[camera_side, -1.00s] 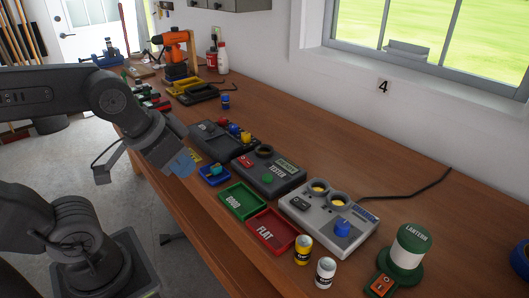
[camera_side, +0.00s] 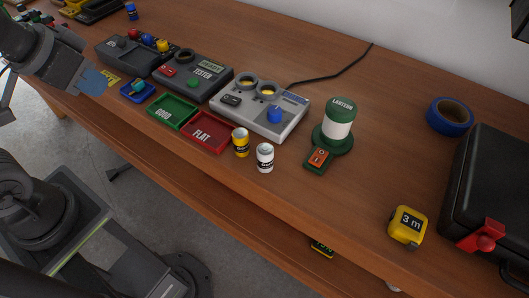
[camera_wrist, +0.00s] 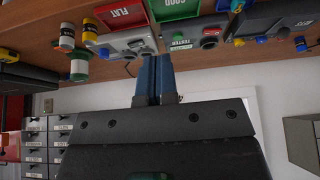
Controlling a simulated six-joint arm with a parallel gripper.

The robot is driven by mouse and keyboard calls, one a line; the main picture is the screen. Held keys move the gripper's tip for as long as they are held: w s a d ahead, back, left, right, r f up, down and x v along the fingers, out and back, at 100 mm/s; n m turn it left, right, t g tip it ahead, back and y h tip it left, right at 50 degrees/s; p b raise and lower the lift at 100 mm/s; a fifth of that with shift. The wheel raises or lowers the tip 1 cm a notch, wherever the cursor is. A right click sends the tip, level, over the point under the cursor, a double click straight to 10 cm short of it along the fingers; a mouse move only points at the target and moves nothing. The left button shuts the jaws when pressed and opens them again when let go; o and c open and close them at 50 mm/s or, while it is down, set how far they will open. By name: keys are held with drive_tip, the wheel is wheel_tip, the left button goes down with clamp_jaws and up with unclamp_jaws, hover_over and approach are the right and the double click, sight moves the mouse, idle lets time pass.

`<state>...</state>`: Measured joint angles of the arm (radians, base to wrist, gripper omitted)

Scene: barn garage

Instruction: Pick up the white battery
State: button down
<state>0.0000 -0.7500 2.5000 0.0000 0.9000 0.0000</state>
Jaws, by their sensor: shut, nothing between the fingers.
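The white battery (camera_side: 265,158) stands upright on the bench, just right of a yellow battery (camera_side: 241,143) and in front of the grey charger-like box (camera_side: 292,122). The white battery also shows in the wrist view (camera_wrist: 67,38), at upper left, where the scene is upside down. My gripper (camera_side: 97,80) is at the far left of the side view, near the blue tray and well away from the battery. Its blue fingers (camera_wrist: 157,60) are together and empty in the wrist view.
A red FLAT tray (camera_side: 207,133) and a green GOOD tray (camera_side: 172,111) lie left of the batteries. A lantern (camera_side: 336,127) with an orange switch (camera_side: 319,158) stands to their right. A tape measure (camera_side: 408,226) and black case (camera_side: 492,195) are further right.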

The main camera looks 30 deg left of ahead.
drive_tip(key=c, duration=0.7)
unclamp_jaws()
